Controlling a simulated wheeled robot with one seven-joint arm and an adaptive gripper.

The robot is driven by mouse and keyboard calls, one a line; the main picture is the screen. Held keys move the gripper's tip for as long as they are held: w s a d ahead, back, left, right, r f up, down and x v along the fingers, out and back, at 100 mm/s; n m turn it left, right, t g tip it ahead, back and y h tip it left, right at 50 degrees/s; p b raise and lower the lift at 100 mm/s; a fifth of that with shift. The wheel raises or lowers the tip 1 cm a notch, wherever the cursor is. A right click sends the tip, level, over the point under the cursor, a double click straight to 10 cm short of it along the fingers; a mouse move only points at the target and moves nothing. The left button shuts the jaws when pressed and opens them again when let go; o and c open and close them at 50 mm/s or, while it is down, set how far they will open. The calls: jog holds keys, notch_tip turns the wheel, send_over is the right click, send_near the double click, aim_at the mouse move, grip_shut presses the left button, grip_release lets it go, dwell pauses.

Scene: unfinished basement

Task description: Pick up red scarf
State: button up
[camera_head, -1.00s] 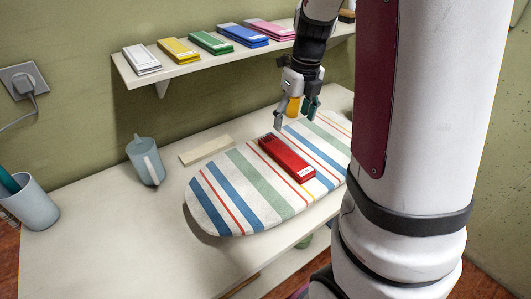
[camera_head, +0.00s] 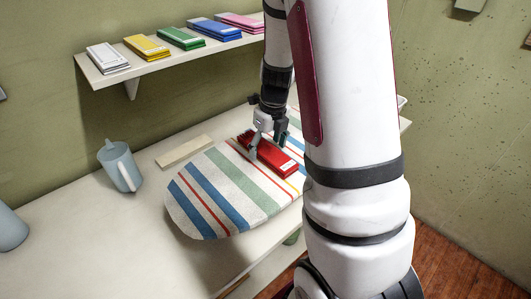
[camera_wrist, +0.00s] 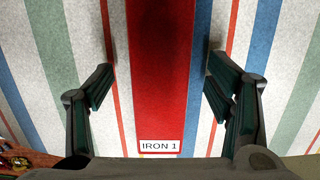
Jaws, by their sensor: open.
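The folded red scarf (camera_head: 268,157) lies on the striped ironing board (camera_head: 207,181), with fringe at its far end. In the wrist view the red scarf (camera_wrist: 160,70) runs down the middle and bears a white label reading "IRON 1". My gripper (camera_head: 267,147) is low over the scarf. In the wrist view my gripper (camera_wrist: 158,80) is open, with one finger on either side of the scarf and board surface showing between each finger and the scarf. My arm hides the right part of the board.
A shelf (camera_head: 140,72) on the wall holds several folded cloths, white, yellow, green, blue and pink. A grey-blue pitcher (camera_head: 120,166) and a flat beige strip (camera_head: 184,151) are on the white table (camera_head: 80,235). The table's left part is mostly clear.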

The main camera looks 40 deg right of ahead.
jog(key=shift+f, duration=0.35)
jog(key=shift+c, duration=0.5)
jog(key=c, duration=1.2)
jog(key=shift+r, duration=0.15)
